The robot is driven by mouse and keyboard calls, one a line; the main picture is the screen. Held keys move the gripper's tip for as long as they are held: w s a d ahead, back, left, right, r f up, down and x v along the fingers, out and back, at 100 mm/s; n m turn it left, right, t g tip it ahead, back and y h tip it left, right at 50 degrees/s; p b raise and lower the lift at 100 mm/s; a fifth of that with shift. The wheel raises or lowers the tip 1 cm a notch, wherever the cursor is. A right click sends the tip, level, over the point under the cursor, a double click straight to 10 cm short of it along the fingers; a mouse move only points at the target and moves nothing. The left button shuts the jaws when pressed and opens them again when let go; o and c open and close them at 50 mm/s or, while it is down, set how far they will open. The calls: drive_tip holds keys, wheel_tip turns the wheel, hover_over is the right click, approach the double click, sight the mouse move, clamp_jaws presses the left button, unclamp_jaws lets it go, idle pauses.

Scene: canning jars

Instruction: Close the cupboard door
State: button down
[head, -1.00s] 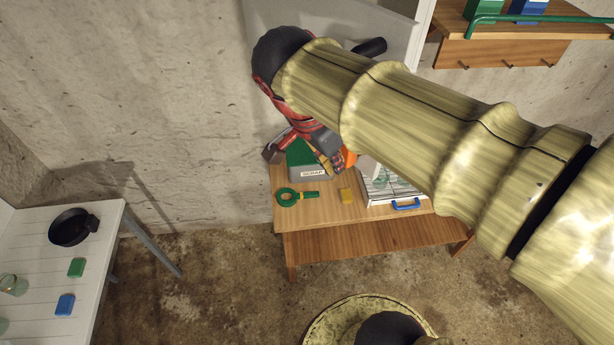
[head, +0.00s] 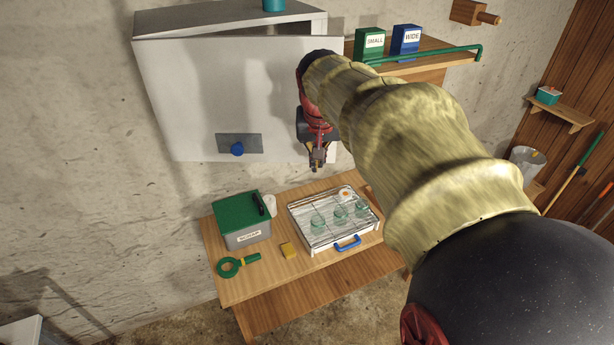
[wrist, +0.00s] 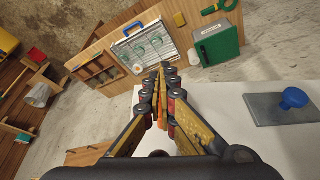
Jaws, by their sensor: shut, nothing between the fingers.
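The wall cupboard (head: 225,17) hangs on the concrete wall. Its pale grey door (head: 205,90) stands slightly ajar, with a dark gap along the top that looks wider toward the right. A blue knob (head: 237,149) on a dark plate sits low on the door. My gripper (head: 317,166) is shut and empty, pointing down by the door's lower right part. In the wrist view the shut fingers (wrist: 162,72) lie beside the white door surface (wrist: 235,115), with the knob (wrist: 293,98) to the right. I cannot tell whether it touches the door.
Below stands a wooden table (head: 225,285) with a green-lidded scrap box (head: 243,238), a tray of glass jars (head: 318,245), a yellow block (head: 288,250) and a green ring tool (head: 232,267). A shelf (head: 425,65) with green and blue boxes adjoins on the right.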

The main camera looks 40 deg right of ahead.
drive_tip(key=w+d+n+t+y+p, duration=0.1)
drive_tip(key=w+d+n+p, duration=0.3)
drive_tip(key=w+d, duration=0.9)
drive_tip(key=shift+w+d+n+y, duration=0.2)
drive_tip(key=shift+w+n+y, duration=0.2)
drive_tip(key=shift+n, duration=0.3)
drive_tip(key=shift+s+a, duration=0.1)
drive_tip(key=shift+a, duration=0.05)
